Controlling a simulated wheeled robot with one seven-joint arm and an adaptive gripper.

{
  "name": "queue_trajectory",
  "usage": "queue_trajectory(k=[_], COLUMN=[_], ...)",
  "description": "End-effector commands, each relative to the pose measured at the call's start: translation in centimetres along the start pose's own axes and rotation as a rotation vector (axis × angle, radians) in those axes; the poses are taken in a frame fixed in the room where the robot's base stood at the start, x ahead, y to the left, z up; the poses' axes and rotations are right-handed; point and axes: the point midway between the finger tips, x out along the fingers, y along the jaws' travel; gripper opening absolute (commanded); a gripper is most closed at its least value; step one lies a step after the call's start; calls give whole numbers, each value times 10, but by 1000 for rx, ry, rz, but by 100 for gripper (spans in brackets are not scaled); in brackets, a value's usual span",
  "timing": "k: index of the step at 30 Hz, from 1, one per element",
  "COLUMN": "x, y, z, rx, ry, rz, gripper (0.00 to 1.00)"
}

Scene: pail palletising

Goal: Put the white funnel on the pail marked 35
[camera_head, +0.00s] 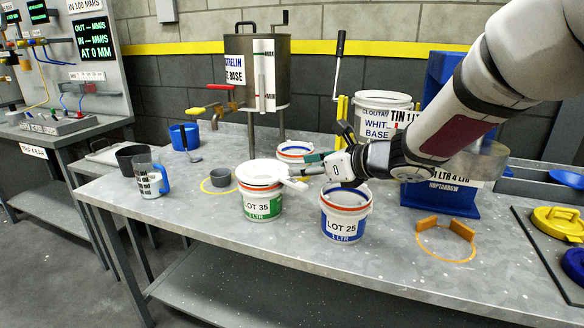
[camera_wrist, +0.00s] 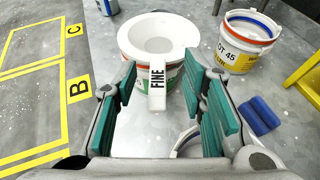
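The white funnel (camera_head: 262,172) rests on top of the pail marked LOT 35 (camera_head: 262,206), over its mouth. Its handle points right, towards my gripper (camera_head: 312,168). In the wrist view the funnel (camera_wrist: 157,34) covers most of the pail (camera_wrist: 176,80), leaving some rim and green label showing. The funnel's handle, marked FINE, lies between the teal pads of my gripper (camera_wrist: 162,90), with clear gaps on both sides. My gripper is open and holds nothing. Whether the funnel is fully seated is hard to tell.
The LOT 25 pail (camera_head: 345,212) stands right of pail 35, below my gripper. A LOT 45 pail (camera_wrist: 247,42) stands behind. An orange ring holder (camera_head: 446,242) is at right. The front table edge is clear.

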Motion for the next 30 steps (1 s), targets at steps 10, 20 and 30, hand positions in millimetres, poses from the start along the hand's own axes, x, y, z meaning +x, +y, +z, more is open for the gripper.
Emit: queue_trajectory(k=[10, 20, 30], x=[-50, -55, -146], y=[0, -1, -62], z=[0, 1, 13], rx=[0, 12, 773], ry=[0, 0, -112], rz=[0, -10, -556], gripper=[38, 38, 38])
